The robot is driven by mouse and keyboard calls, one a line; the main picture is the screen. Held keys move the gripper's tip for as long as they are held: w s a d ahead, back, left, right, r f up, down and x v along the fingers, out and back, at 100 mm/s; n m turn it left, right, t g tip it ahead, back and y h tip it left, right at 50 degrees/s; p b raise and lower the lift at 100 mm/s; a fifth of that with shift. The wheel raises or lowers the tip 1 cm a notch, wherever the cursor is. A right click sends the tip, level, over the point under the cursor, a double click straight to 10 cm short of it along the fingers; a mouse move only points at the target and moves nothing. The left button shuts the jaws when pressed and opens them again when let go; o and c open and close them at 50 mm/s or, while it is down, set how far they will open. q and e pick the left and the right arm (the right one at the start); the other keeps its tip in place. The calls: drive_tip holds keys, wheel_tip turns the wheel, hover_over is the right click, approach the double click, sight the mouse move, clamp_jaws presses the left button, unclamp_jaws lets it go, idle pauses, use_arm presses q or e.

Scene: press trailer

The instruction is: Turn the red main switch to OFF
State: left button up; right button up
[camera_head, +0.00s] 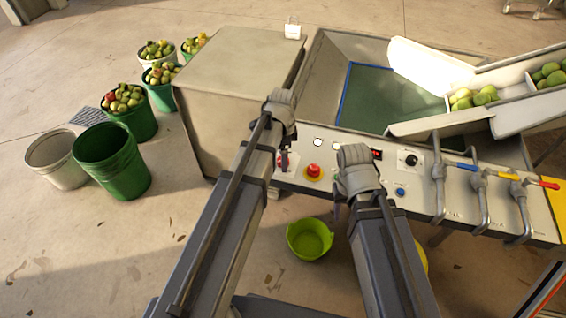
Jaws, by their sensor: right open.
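The red main switch (279,162) sits at the left end of the grey control panel, mostly hidden by my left gripper, so its setting cannot be read. My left gripper (286,160) is over the switch; its fingers are dark and small, and I cannot tell whether they touch it or are open. My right gripper (337,196) is open and empty, in front of the panel's lower edge, right of the red mushroom button (314,170) on its yellow base.
The panel also has a white button (318,142), a black knob (411,159), a blue button (400,192) and pipes with blue, yellow and red valve handles (545,184). A lime-green tub (309,240) stands on the floor below. Green buckets (112,160) stand at left.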

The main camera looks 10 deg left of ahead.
use_arm(q)
drive_tip(key=shift+f, duration=0.15)
drive_tip(key=shift+c, duration=0.3)
clamp_jaws()
idle(0.3)
